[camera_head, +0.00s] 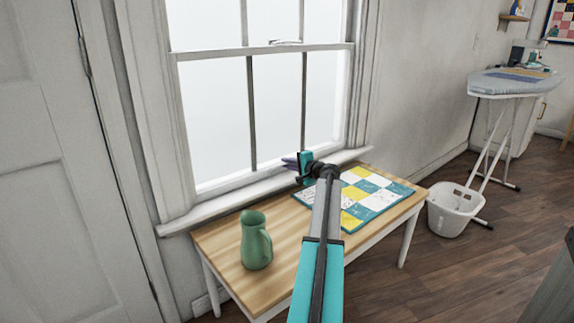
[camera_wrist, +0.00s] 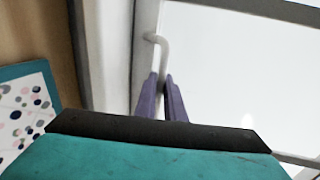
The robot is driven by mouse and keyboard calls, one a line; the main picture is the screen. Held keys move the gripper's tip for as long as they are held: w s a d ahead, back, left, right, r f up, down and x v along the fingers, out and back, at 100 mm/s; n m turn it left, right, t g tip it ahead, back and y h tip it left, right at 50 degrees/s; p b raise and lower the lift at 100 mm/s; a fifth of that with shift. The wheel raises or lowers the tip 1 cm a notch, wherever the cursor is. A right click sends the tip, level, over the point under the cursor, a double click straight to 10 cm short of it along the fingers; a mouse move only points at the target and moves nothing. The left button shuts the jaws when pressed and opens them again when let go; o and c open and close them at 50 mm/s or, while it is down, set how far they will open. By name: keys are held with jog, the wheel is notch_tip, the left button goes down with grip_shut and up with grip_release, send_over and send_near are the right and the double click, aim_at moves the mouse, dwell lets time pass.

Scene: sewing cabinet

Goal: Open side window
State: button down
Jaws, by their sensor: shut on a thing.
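The window (camera_head: 212,115) has a white frame and two sashes. The lower sash appears to sit down at the sill, and a small latch (camera_head: 285,42) shows on the middle rail. My gripper (camera_head: 303,165) is at the bottom rail of the lower sash, above the table. In the wrist view, the purple fingers of my gripper (camera_wrist: 162,98) are close together on a white curved handle (camera_wrist: 155,40) that stands out from the rail. One end of the handle shows beyond the fingers, and the rest is hidden by them.
A wooden table (camera_head: 222,240) stands under the window sill (camera_head: 225,204). It bears a green pitcher (camera_head: 255,240) and a patchwork quilt (camera_head: 378,195) close below my arm. A door (camera_head: 50,180) is at left. A white basket (camera_head: 453,212) and an ironing board (camera_head: 512,84) are at right.

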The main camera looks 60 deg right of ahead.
jog(key=shift+d+r+p, duration=0.1)
jog(key=shift+r+p, duration=0.3)
jog(key=shift+r, duration=0.2)
jog(key=p, duration=1.5)
send_near(280, 103)
jog(key=x, duration=0.5)
jog(key=shift+w+d+r, duration=0.15)
jog(key=shift+d, duration=0.05)
jog(key=c, duration=1.8)
grip_release()
jog(key=shift+c, duration=0.2)
jog(key=shift+a, duration=0.1)
jog(key=p+v, duration=0.1)
jog(key=v, duration=1.2)
jog(key=shift+s+p, duration=0.35)
jog(key=shift+p, duration=0.05)
